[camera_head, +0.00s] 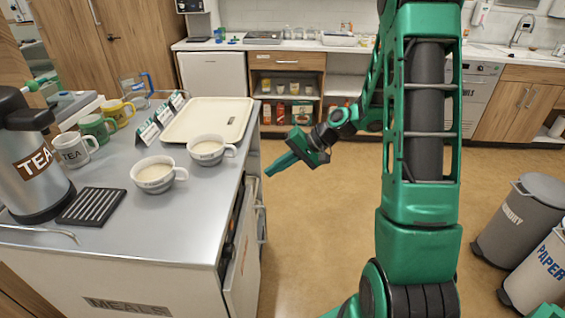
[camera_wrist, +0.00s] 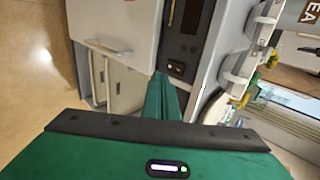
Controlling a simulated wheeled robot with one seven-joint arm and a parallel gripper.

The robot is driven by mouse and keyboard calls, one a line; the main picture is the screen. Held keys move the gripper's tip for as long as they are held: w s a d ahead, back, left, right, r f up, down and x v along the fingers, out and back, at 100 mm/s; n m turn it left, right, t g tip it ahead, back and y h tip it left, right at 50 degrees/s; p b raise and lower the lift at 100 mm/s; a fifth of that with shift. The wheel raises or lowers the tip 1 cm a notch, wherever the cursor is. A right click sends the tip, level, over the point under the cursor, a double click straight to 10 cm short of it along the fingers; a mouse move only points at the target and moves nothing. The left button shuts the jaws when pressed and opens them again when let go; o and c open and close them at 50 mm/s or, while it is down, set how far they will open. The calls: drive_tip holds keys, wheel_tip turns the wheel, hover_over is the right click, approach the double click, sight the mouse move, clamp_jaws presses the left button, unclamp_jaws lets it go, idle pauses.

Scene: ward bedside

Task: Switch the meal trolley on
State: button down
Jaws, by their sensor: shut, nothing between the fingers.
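The meal trolley (camera_head: 140,235) stands at the left in the head view, with a steel top and a MEALS label on its near side. In the wrist view a dark panel (camera_wrist: 184,30) on the trolley carries a small black switch-like fitting (camera_wrist: 176,68). Its on or off position is too small to tell. My gripper (camera_head: 270,172) is to the right of the trolley, shut and empty, pointing towards its right side. In the wrist view my gripper's fingertips (camera_wrist: 160,76) appear just below and left of the fitting; I cannot tell whether they touch anything.
Two soup cups (camera_head: 153,175) (camera_head: 207,150), a cream tray (camera_head: 208,120), mugs (camera_head: 75,150) and a TEA urn (camera_head: 30,165) stand on the trolley. A white door with a handle (camera_wrist: 112,50) is beside the panel. Floor (camera_head: 310,230) is clear; bins (camera_head: 518,220) stand right.

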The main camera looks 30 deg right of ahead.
sight(244, 178)
drive_tip(key=shift+w+a+f, duration=0.2)
drive_tip(key=shift+w+a, duration=0.3)
drive_tip(key=shift+a, duration=0.35)
drive_tip(key=shift+w+a+f, duration=0.15)
drive_tip(key=shift+w+a, duration=0.3)
drive_tip(key=shift+a, duration=0.4)
drive_tip(key=shift+w+a+f, duration=0.2)
drive_tip(key=shift+w+a, duration=0.3)
drive_tip(key=shift+a, duration=0.35)
drive_tip(key=shift+d+r, duration=0.1)
drive_tip(key=shift+d, duration=0.05)
